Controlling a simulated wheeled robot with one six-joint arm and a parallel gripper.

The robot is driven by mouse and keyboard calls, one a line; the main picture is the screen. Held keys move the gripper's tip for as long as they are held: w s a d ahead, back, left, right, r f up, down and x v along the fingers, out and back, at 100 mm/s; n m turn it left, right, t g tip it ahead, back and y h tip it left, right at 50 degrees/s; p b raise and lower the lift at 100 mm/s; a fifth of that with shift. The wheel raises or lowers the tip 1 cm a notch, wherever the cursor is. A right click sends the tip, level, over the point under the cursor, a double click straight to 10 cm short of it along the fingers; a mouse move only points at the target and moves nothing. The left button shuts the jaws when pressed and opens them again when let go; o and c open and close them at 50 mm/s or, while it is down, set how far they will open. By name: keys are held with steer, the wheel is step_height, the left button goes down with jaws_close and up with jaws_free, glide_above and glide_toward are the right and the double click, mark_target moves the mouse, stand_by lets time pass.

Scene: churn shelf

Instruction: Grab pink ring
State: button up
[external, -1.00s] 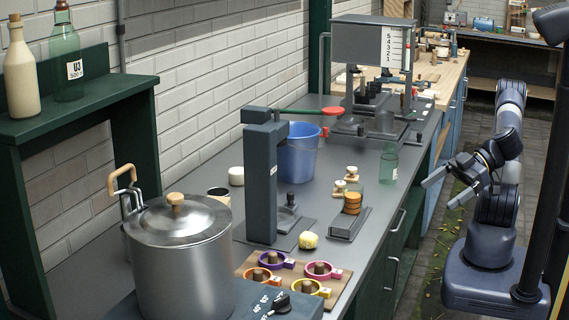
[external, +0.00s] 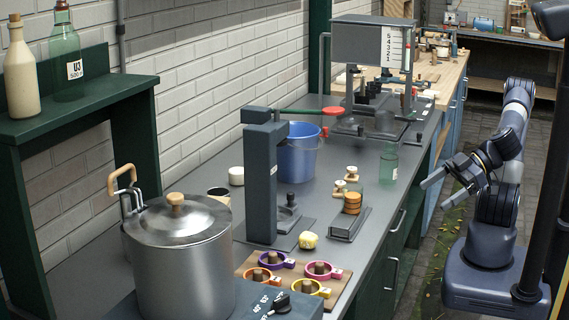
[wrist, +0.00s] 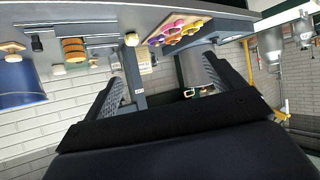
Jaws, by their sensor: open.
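The pink ring (external: 322,277) has a small handle tab and sits on a wooden board (external: 347,289) at the front of the counter. It lies around a brown peg, beside purple (external: 287,264), orange (external: 249,279) and yellow (external: 321,294) rings. My gripper (external: 433,197) is open and empty, out over the aisle to the right of the counter, well apart from the ring. In the wrist view the open fingers (wrist: 165,63) frame the scene, and the ring cluster shows small and tilted near the top, beyond them.
A large steel pot (external: 180,262) stands left of the board. The aisle floor around my gripper is clear.

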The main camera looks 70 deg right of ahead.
steer(key=c, duration=0.9)
steer(key=w+a+f+n+t+h+b, duration=0.15)
steer(key=w+a+n+h, duration=0.25)
steer(key=a+n, duration=0.9)
steer(key=n+t+h, duration=0.2)
steer(key=n+h, duration=0.1)
steer(key=n, duration=1.2)
glide_toward(336, 271)
steer(key=shift+t, duration=0.25)
steer(key=x, duration=0.7)
steer(key=shift+w+f, duration=0.1)
steer(key=shift+f, duration=0.15)
steer(key=shift+w+f, duration=0.15)
steer(key=shift+w, duration=0.25)
